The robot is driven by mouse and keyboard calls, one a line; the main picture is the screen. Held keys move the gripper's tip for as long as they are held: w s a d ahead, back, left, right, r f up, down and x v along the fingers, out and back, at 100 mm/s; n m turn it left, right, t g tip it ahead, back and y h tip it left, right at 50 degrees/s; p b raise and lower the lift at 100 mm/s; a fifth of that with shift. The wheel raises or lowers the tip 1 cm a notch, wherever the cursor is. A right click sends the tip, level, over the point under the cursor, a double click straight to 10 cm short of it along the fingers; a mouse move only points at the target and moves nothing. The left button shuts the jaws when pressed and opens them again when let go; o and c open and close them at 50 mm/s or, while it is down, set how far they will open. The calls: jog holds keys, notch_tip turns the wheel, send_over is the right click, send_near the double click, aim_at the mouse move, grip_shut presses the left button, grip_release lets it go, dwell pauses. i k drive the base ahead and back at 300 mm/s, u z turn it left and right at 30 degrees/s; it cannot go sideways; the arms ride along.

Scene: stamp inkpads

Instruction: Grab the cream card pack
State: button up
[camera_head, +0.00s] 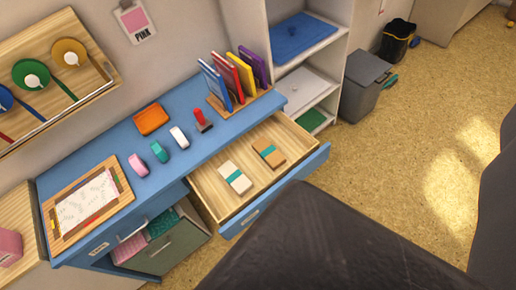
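The cream card pack (235,177) lies flat in the open drawer (210,197) of the blue desk, on its left side. It is a pale block with a teal band around its middle. A brown card pack (268,152) with a similar teal band lies to its right, apart from it. Nothing covers the cream pack. My gripper's fingers do not show; dark parts, likely of my own body, fill the bottom middle and right edge of the view.
The blue desktop (105,150) above the drawer holds an orange tray (151,119), tape rolls, a red-handled stamp (202,121) and upright books (229,77). A grey bin (364,85) stands beside the white shelf (334,50). The floor (410,150) to the right is clear.

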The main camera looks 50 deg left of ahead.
aim_at(233, 176)
jog(key=k, duration=1.25)
jog(key=u, duration=0.55)
jog(key=i, duration=1)
jog(key=u, duration=0.25)
